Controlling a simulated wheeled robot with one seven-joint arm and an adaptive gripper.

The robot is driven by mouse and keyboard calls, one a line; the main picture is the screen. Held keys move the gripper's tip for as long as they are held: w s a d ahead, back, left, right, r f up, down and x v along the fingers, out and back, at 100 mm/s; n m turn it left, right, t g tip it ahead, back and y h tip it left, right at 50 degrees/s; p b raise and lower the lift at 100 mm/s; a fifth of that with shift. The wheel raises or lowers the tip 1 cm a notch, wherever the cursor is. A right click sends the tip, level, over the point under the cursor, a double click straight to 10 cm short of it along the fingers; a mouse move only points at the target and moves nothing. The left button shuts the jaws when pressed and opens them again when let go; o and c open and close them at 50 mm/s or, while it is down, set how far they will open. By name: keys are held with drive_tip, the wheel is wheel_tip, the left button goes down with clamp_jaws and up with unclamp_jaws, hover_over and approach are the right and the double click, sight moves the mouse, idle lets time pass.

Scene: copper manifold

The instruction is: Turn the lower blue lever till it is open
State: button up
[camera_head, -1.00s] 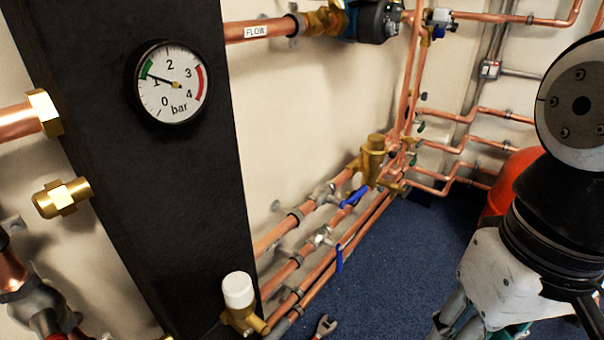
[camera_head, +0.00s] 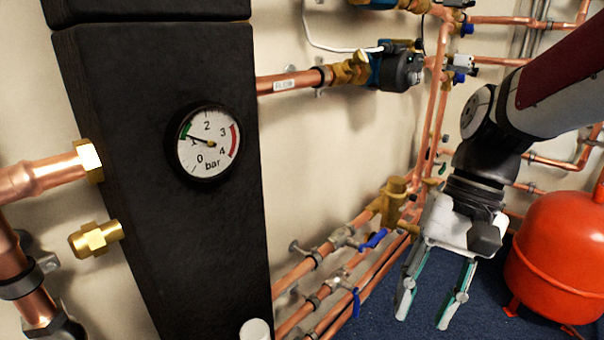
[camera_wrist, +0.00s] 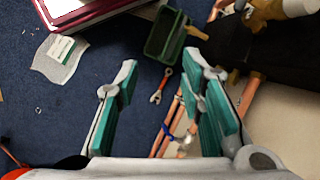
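The lower blue lever (camera_head: 356,302) is on a valve on a low copper pipe in the head view. It points down in the picture, at an angle to its pipe. The upper blue lever (camera_head: 374,239) sits higher on the neighbouring pipe and lies slanted. My gripper (camera_head: 423,320) is open and empty, pointing down, right of the lower lever and apart from it. In the wrist view my open gripper (camera_wrist: 163,64) shows copper pipes beyond its fingers. A small blue part (camera_wrist: 192,129) shows there; I cannot tell which lever it is.
A red tank (camera_head: 555,265) stands right of my gripper. A black column with a gauge (camera_head: 206,142) stands left. A brass valve (camera_head: 396,197) rises behind the levers.

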sight(357, 304)
drive_tip(key=w+d+f+m+y+p, duration=0.1)
drive_tip(key=w+d+f+m+y, duration=0.25)
drive_tip(key=w+f, duration=0.5)
drive_tip(key=w+d+f+m+y+p, duration=0.15)
drive_tip(key=w+f+m+y, duration=0.25)
drive_tip(key=w+f, duration=0.4)
drive_tip(key=w+d+f+m+t+y+p, duration=0.1)
drive_tip(key=w+d+f+m+t+y, duration=0.2)
drive_tip(key=f+m+t, duration=0.6)
drive_tip(key=w+d+f+m+t+y+p, duration=0.1)
drive_tip(key=w+d+f+m+t, duration=0.3)
drive_tip(key=f, duration=1)
drive_tip(key=b+x, duration=0.1)
drive_tip(key=x, duration=0.3)
drive_tip(key=b+x, duration=0.1)
drive_tip(key=x, duration=0.3)
drive_tip(key=b+x, duration=0.1)
drive_tip(key=x, duration=0.3)
drive_tip(key=shift+s+a, duration=0.3)
drive_tip(key=shift+a, duration=0.1)
drive_tip(key=shift+c, duration=0.6)
clamp_jaws()
